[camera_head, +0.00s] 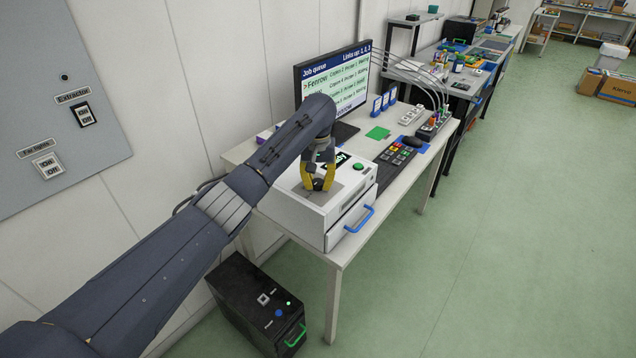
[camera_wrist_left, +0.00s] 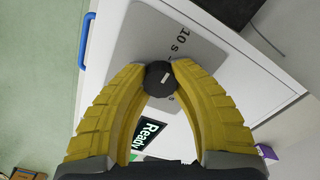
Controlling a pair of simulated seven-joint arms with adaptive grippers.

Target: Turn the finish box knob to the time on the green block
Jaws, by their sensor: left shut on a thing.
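The finish box (camera_head: 335,221) is white, with a grey dial plate (camera_wrist_left: 126,38), a screen and a drawer with a blue handle. My left gripper (camera_head: 318,184) comes down on its top with yellow fingers shut around the black knob (camera_wrist_left: 160,80). The knob has a short white mark. In the left wrist view "10 s" reads on the plate beside the knob; the other markings are hidden by the fingers. The screen (camera_wrist_left: 148,133) reads "Ready". A flat green piece (camera_head: 378,133) lies behind the box; I cannot tell if it is the green block, and no time is legible.
A monitor (camera_head: 333,82) titled "Job queue" stands behind the box. A black unit (camera_head: 245,290) is on the floor below.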

